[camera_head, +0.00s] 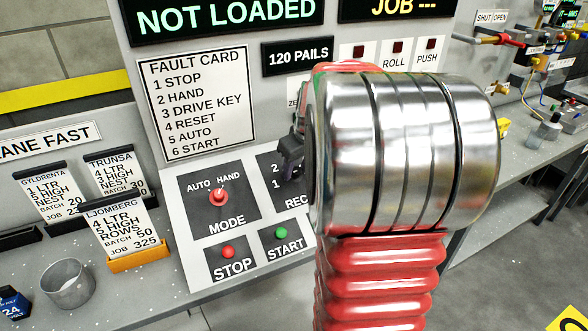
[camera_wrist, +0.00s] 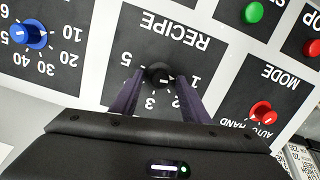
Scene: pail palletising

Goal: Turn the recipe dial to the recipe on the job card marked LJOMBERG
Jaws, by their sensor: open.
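The LJOMBERG card (camera_head: 118,228) stands in an orange holder at lower left in the head view; it reads 4 LTR, 5 HIGH, ROWS, BATCH 50, JOB 325. The recipe dial (camera_wrist: 158,74) is a black knob on a dark plate, seen upside down in the wrist view, with 1, 2 and 3 legible beside it. I cannot surely tell where its pointer stands. My gripper (camera_wrist: 158,92) is open, with one finger on each side of the knob; contact is unclear. In the head view my arm hides the dial, and only part of my gripper (camera_head: 291,156) shows.
A red mode switch (camera_head: 218,196), a red STOP button (camera_head: 227,252) and a green START button (camera_head: 281,233) sit close by. A blue knob (camera_wrist: 36,34) is on the dial's other side. The GYLDRENTA (camera_head: 47,197) and TRUNSA (camera_head: 115,173) cards stand behind; a metal cup (camera_head: 67,284) is at lower left.

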